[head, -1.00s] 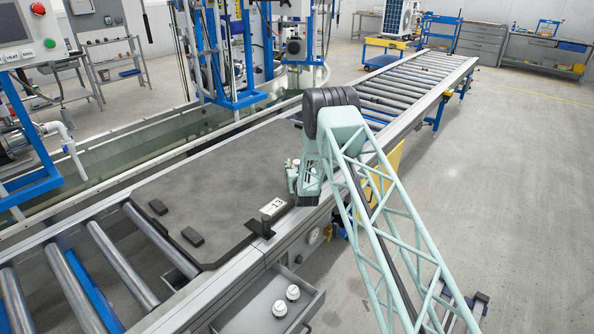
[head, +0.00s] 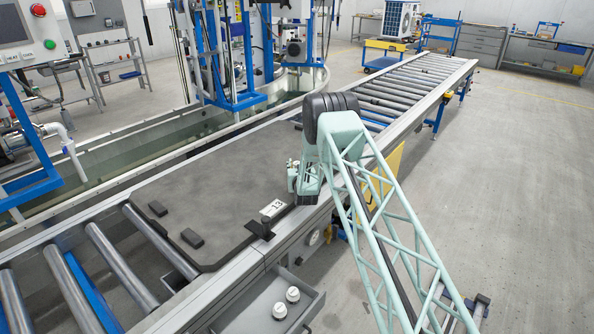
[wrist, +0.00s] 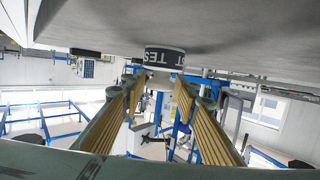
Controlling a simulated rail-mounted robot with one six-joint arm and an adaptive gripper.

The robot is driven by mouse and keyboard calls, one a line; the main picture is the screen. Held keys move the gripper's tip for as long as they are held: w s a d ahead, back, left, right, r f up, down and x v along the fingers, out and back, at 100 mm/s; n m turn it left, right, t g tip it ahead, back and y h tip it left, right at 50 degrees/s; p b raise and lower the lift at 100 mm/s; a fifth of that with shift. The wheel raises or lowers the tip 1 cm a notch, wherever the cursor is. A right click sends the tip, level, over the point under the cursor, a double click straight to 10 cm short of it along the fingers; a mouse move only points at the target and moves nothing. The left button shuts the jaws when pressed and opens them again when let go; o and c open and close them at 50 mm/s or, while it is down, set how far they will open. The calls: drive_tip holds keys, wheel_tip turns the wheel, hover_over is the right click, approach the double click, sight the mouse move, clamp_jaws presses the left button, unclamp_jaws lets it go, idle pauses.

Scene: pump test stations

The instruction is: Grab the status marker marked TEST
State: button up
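The status marker (wrist: 165,58) shows in the wrist view as a short round piece with a black band and white letters reading TES and part of another T. It is against the grey surface at the top of that view. My gripper (wrist: 160,88) is open, with one ribbed finger on each side and the marker just beyond the fingertips, near the middle of the gap. I see no finger contact with it. In the head view my gripper (head: 306,185) is low over the right edge of the dark plate, and I cannot make out the marker there.
The dark plate (head: 200,225) lies on the roller conveyor (head: 425,80). A white tag reading 13 (head: 272,208) stands on its near right edge, with black blocks (head: 192,237) to the left. An open grey drawer (head: 255,318) holds two white round pieces (head: 279,310).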

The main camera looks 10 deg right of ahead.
drive_tip(key=c, duration=0.5)
drive_tip(key=shift+r, duration=0.15)
drive_tip(key=shift+c, duration=0.2)
drive_tip(key=shift+r+p, duration=0.5)
drive_tip(key=shift+r, duration=0.75)
drive_tip(key=a+p+v, duration=0.2)
drive_tip(key=p+v, duration=0.1)
drive_tip(key=v, duration=1.3)
drive_tip(key=shift+f, duration=0.4)
drive_tip(key=shift+s, duration=0.1)
